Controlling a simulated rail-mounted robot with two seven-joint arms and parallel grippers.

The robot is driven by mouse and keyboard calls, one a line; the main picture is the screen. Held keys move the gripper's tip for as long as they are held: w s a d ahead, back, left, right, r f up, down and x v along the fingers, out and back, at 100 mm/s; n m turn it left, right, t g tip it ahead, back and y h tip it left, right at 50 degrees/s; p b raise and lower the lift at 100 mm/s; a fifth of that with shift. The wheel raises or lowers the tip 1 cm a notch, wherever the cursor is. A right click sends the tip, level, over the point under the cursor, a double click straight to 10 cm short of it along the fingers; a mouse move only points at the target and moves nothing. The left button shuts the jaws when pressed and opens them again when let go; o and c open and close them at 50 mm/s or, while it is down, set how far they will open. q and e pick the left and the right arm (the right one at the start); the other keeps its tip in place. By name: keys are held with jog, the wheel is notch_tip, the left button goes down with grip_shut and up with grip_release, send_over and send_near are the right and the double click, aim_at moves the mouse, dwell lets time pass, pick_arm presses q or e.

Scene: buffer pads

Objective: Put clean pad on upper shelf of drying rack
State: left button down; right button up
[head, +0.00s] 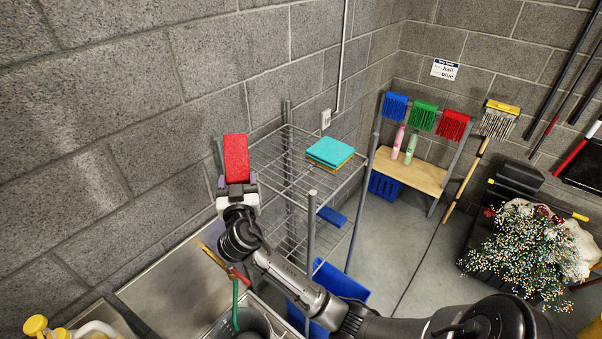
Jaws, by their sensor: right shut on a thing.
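A red pad (236,158) is held upright in my right gripper (237,184), which is shut on its lower end. The pad is in front of the left side of the wire drying rack (283,168); whether it is above the shelf or short of it I cannot tell. The rack's upper shelf carries a small stack of folded cloths (330,151), turquoise on top with green and orange edges below. The left part of the upper shelf is bare wire. My left gripper is not in the head view.
A steel sink counter (178,291) with a grey bucket stands at lower left. A blue item (332,216) lies on a lower rack shelf, and a blue bin (340,282) stands below. A wooden bench (415,174) with bottles is behind. Block walls close in the left and back.

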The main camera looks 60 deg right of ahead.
jog(key=d+f+m+g+h+b, duration=0.3)
jog(key=d+m+g+h+b, duration=0.15)
jog(key=d+g, duration=0.3)
jog(key=m+g+b, duration=0.3)
jog(key=m+g, duration=0.2)
jog(key=g, duration=0.3)
send_over(287, 193)
notch_tip(287, 193, down, 8)
jog(key=shift+f+p, duration=0.1)
jog(key=shift+p, duration=0.75)
jog(key=shift+f, duration=0.6)
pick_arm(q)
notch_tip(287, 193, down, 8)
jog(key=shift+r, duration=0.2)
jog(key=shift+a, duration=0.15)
pick_arm(e)
jog(key=shift+f, duration=0.15)
jog(key=shift+f, duration=0.1)
jog(key=o, duration=0.9)
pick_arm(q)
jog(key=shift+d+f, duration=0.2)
pick_arm(e)
jog(key=shift+o, duration=0.2)
